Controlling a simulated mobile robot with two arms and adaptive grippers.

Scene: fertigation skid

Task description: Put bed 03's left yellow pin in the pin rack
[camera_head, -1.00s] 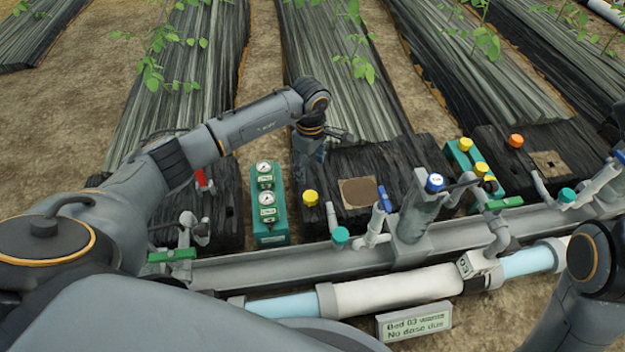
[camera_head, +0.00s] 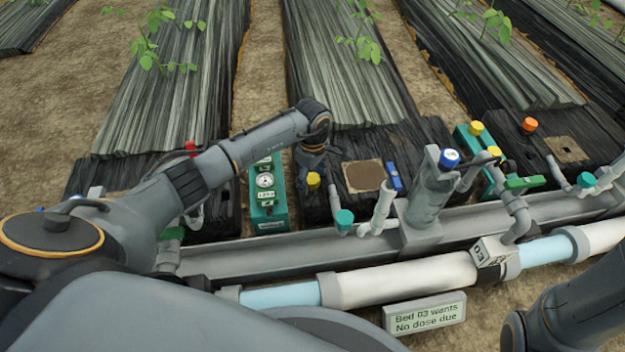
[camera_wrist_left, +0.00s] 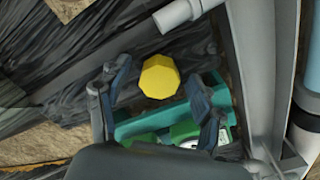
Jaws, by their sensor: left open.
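A yellow pin (camera_head: 313,181) with a faceted head stands on the dark bed end, just right of the green gauge box. My left gripper (camera_head: 313,165) is right above and behind it, pointing down, and partly covers it. In the left wrist view the yellow head (camera_wrist_left: 160,76) shows between the two spread fingers of the open left gripper (camera_wrist_left: 158,90), with no clear contact. A teal block (camera_head: 462,140) with yellow knobs (camera_head: 476,128) stands to the right and looks like the pin rack. Only part of my right arm shows at lower right; its gripper is out of view.
The green gauge box (camera_head: 268,212) stands close left of the pin. A teal-capped pipe (camera_head: 344,217), a blue handle (camera_head: 394,178) and a grey blue-capped cylinder (camera_head: 432,190) stand to the right. A grey channel (camera_head: 300,255) and a white pipe (camera_head: 400,281) run in front.

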